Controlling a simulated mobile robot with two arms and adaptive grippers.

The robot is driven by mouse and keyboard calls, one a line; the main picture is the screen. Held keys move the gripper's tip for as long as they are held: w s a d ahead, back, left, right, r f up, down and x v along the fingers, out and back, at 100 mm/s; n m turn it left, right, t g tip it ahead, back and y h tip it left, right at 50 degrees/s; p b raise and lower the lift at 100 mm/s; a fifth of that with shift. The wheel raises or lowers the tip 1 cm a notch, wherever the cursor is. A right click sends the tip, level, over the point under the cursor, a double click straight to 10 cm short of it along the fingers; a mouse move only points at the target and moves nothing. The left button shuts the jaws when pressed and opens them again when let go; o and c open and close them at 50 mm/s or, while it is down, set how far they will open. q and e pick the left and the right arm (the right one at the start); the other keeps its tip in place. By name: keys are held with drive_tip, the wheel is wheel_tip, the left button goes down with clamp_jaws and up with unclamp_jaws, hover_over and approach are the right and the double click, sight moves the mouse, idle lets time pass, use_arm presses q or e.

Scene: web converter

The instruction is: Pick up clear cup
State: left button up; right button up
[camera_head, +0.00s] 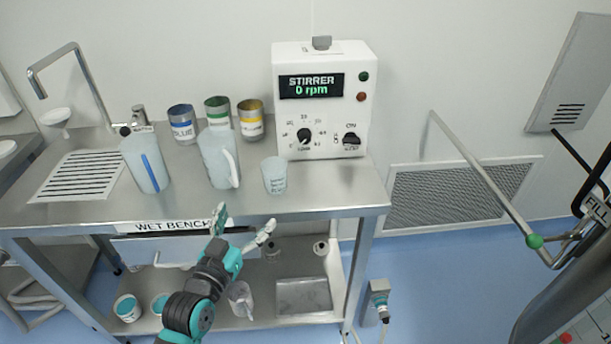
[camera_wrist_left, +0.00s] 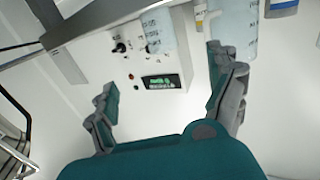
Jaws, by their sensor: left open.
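The clear cup (camera_head: 275,175) stands upright near the front edge of the wet bench (camera_head: 330,196), just in front of the stirrer. It is small, translucent and has faint markings. In the left wrist view the cup (camera_wrist_left: 157,30) shows upside down at the top, beyond and between my fingers. My left gripper (camera_head: 243,225) is open and empty in front of the bench's front edge, left of the cup and nearer to me. Its two spread fingers also show in the left wrist view (camera_wrist_left: 163,90). They do not touch the cup. My right gripper is not in view.
A clear jug (camera_head: 217,160) with a handle stands left of the cup. Blue, green and yellow labelled tins (camera_head: 182,125) stand behind. The white stirrer box (camera_head: 322,100) reads 0 rpm. A lower shelf (camera_head: 215,318) holds several containers.

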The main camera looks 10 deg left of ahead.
use_arm(q)
drive_tip(key=p, duration=0.1)
approach(269, 174)
drive_tip(key=w, duration=0.4)
drive_tip(key=w+p, duration=0.1)
drive_tip(key=w, duration=0.1)
drive_tip(key=shift+w+d, duration=0.2)
drive_tip(key=shift+d, duration=0.15)
drive_tip(key=shift+w, duration=0.45)
drive_tip(key=w, duration=0.3)
drive_tip(key=w+p, duration=0.1)
drive_tip(key=w, duration=0.1)
drive_tip(key=shift+d, duration=0.25)
drive_tip(key=shift+s+r, duration=0.1)
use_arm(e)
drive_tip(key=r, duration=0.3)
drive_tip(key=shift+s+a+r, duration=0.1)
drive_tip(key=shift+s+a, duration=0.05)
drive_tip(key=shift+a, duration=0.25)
use_arm(q)
drive_tip(key=shift+c, duration=0.5)
drive_tip(key=c, duration=1.1)
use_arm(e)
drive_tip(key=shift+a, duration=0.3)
